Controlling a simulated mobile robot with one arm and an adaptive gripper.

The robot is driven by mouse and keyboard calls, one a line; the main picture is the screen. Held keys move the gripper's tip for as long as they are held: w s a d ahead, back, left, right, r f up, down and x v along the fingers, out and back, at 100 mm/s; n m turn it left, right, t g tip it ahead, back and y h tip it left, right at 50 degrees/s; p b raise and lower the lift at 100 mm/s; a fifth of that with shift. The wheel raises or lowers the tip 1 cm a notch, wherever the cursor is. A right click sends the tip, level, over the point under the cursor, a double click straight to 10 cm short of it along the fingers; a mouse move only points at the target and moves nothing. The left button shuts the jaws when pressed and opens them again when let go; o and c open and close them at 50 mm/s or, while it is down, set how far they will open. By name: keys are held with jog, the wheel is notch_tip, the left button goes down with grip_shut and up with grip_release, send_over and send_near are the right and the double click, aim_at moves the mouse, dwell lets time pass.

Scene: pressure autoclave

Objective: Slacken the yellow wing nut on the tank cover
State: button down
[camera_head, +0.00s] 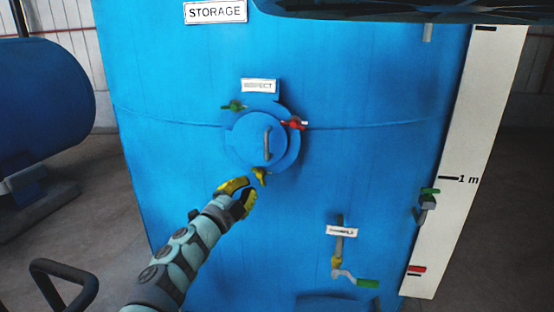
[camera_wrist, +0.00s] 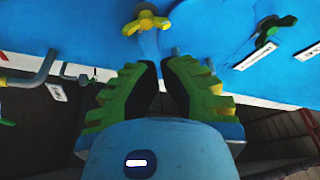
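The yellow wing nut (camera_head: 260,176) sits at the bottom edge of the round blue cover (camera_head: 249,142) on the tank front. In the wrist view the yellow wing nut (camera_wrist: 147,23) shows at the top, just beyond the fingertips. My gripper (camera_head: 247,190) is just below and left of the nut, apart from it. In the wrist view my gripper (camera_wrist: 162,66) has its two green-and-yellow fingers partly spread, with a narrow gap between the dark pads and nothing held. The cover also carries a green wing nut (camera_head: 234,106) and a red one (camera_head: 297,124).
The cover has a grey handle (camera_head: 267,143). A valve pipe with a green lever (camera_head: 367,283) sticks out at lower right. A white level scale (camera_head: 470,150) stands at the tank's right. Another blue tank (camera_head: 45,105) is at left. Free floor lies between the tanks.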

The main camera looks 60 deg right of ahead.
aim_at(259, 165)
jog(key=shift+p+x, duration=0.4)
jog(key=shift+x, duration=3.4)
jog(key=shift+d, duration=0.1)
jog(key=shift+w+f, duration=0.1)
jog(key=shift+w+a+f+n+t+b, duration=0.2)
jog(key=shift+w+n+t+b, duration=0.2)
jog(key=shift+n, duration=0.5)
jog(key=n, duration=0.1)
jog(key=n+t, duration=0.1)
jog(key=n, duration=0.1)
jog(key=n+h, duration=0.1)
jog(key=n, duration=0.1)
jog(key=shift+w+a+t, duration=0.1)
jog(key=shift+w+t, duration=0.2)
jog(key=shift+t, duration=0.1)
